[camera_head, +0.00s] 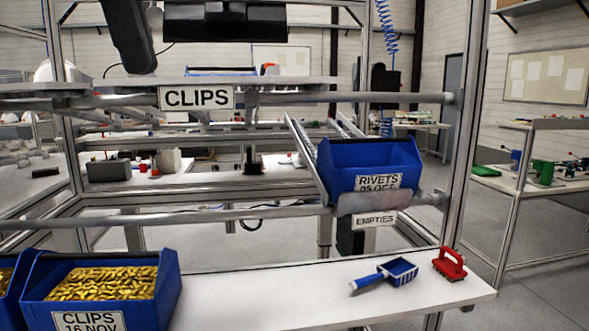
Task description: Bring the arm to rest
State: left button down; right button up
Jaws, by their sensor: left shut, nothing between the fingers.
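My left gripper (138,62) shows as a dark shape at the top left, hanging down from the upper edge. It is shut and empty, in front of the upper rack and above the CLIPS label, apart from the bins. Most of my left arm is out of the picture. My right gripper is not in view.
Blue CLIPS bins hold gold clips (105,283) at the lower left of the white bench (260,297). A blue scoop (388,274) and a red-handled tool (449,264) lie at its right. A blue RIVETS bin (368,160) sits on a sloped chute. Rack bars (300,99) cross the view.

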pick_arm(q)
jog(key=w+d+f+m+g+h, duration=0.1)
jog(key=w+d+f+m+g, duration=0.1)
jog(key=w+d+f, duration=0.4)
jog(key=s+d+f+m+g+h, duration=0.2)
jog(key=s+d+f+m+h, duration=0.1)
jog(key=d+f+h, duration=0.65)
jog(key=s+d+f+m+g+h, duration=0.25)
jog(key=d+f+h, duration=0.35)
jog(key=d+f, duration=0.5)
jog(key=w+a+f+n+t+y, duration=0.35)
jog(key=a+f+n+t, duration=0.25)
jog(key=f+n+t, duration=0.5)
jog(key=w+a+f+n+t+y, duration=0.2)
jog(key=a+f+n+t+y, duration=0.3)
jog(key=a+f+n+t, duration=0.6)
jog(key=s+a+f+g+y, duration=0.2)
jog(key=s+a+f+y, duration=0.2)
jog(key=s+f, duration=0.4)
jog(key=s+a+f+g+y, duration=0.2)
jog(key=s+a+f+y, duration=0.3)
jog(key=f, duration=0.5)
jog(key=s+a, duration=0.2)
jog(key=s, duration=0.1)
jog(key=shift+a, duration=0.15)
